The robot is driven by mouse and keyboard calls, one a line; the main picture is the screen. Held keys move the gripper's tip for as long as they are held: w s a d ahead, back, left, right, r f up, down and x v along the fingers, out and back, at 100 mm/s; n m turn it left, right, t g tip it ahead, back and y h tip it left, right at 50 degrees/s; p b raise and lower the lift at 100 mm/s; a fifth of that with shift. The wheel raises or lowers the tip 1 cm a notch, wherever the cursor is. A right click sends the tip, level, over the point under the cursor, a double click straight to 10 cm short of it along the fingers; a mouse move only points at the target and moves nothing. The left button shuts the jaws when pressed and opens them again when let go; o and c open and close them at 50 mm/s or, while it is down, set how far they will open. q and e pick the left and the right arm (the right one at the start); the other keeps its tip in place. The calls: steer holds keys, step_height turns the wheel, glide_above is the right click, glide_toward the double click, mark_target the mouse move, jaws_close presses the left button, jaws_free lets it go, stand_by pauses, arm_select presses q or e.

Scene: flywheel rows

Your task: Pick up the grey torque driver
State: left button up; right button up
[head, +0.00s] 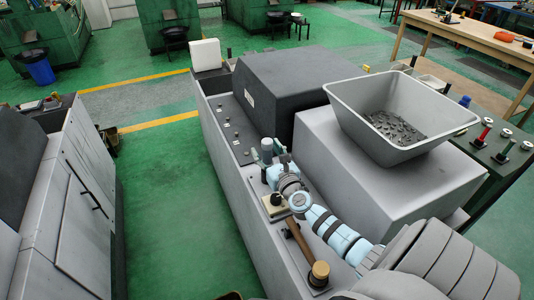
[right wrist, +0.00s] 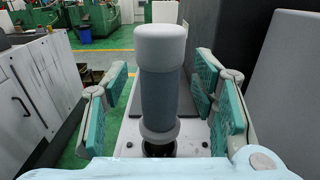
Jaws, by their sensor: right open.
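The grey torque driver (right wrist: 161,85) stands upright, with a pale rounded cap and a pale collar near its foot. In the right wrist view it is between the two fingers of my right gripper (right wrist: 164,105), with a gap on each side. In the head view the driver (head: 267,149) shows just beyond the gripper body on the narrow ledge of the grey machine. My right gripper (head: 268,158) is open around it, apart from it. The driver's lower end is dark in the wrist view and hidden by the gripper in the head view. My left gripper is not in view.
A wooden mallet (head: 318,272) and a cream block with a black knob (head: 274,201) lie near my right arm. A grey hopper (head: 420,142) of metal bits and a dark block (head: 285,85) stand beside the ledge. Red-handled (head: 485,134) and green-handled tools stand at right.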

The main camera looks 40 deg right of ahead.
jaws_close()
step_height(320, 180, up, 10)
steer(key=p, duration=0.8)
steer(key=shift+r+p, duration=0.25)
steer(key=shift+p, duration=0.15)
steer(key=shift+f, duration=0.1)
steer(key=c, duration=1)
jaws_free()
steer(key=shift+f, duration=0.1)
jaws_close()
